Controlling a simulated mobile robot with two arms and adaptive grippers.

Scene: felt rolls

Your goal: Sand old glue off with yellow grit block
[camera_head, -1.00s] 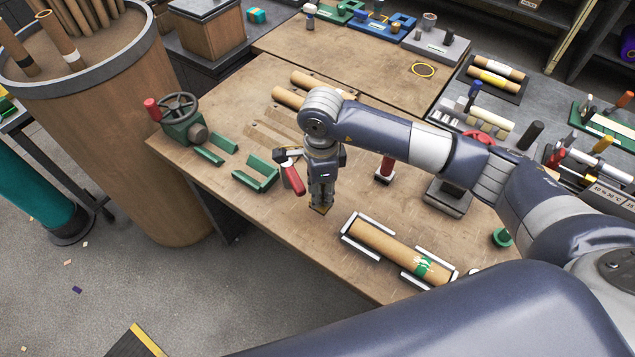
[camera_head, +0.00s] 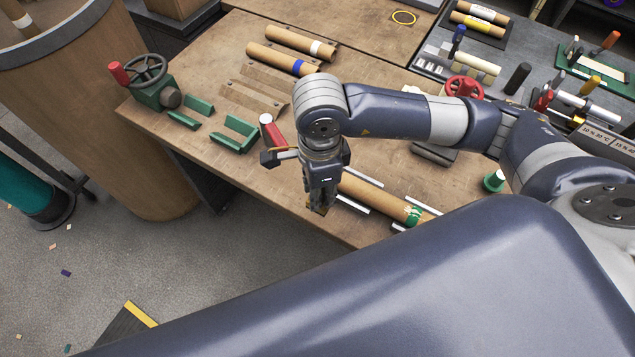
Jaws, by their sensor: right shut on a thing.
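My right gripper (camera_head: 318,202) points down over the front of the wooden bench, shut on a small yellowish-brown block (camera_head: 316,209) mostly hidden between the fingertips. A brown cardboard tube (camera_head: 375,196) lies in a white-railed cradle (camera_head: 433,211) just right of the gripper. The gripper hides the tube's left end, and I cannot tell whether the block touches it. A green patch with whitish marks (camera_head: 413,214) shows near the tube's right end. My left gripper is not in view.
Green brackets (camera_head: 234,135) and a green handwheel device (camera_head: 151,82) are farther left. More tubes (camera_head: 283,58) lie at the back. A large bin (camera_head: 130,120) stands beyond the bench's left edge.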

